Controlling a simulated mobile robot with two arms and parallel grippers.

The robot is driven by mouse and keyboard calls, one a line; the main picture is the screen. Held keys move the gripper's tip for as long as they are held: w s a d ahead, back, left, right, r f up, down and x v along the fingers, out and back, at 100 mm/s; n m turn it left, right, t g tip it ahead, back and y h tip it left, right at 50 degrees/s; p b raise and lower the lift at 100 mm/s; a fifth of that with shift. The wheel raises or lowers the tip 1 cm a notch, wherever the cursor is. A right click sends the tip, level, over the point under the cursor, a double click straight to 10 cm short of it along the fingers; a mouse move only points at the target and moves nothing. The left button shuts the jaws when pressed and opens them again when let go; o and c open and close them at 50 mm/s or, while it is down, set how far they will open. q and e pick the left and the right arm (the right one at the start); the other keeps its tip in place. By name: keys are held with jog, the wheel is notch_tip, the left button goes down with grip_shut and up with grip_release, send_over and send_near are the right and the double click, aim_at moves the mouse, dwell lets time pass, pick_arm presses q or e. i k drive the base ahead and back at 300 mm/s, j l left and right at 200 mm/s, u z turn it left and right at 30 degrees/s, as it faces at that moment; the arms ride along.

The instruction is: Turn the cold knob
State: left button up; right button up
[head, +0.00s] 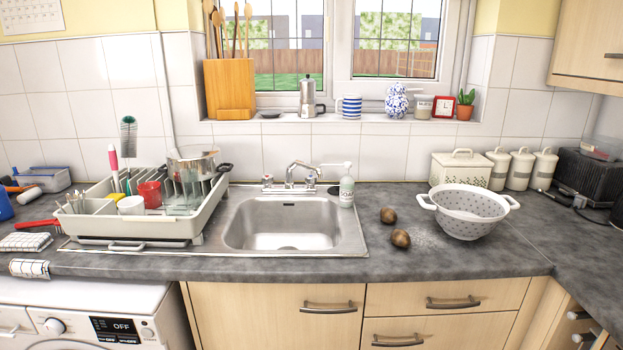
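A chrome faucet (290,177) stands at the back edge of the steel sink (287,225), with its spout over the basin. It has a small knob on each side, a left knob (267,181) and a right knob (311,181). The markings are too small to tell which knob is the cold one. The basin looks empty. Neither of my grippers shows in the head view.
A soap bottle (346,190) stands close to the right of the faucet. A full dish rack (200,215) stands left of the basin. Two brown potatoes (400,238) and a white colander (468,212) sit on the counter at right.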

aim_at(310, 180)
jog(key=i+l+z, duration=0.15)
jog(key=i+z, duration=0.15)
jog(key=i, duration=0.3)
jog(key=i+z, duration=0.35)
jog(key=i, duration=0.25)
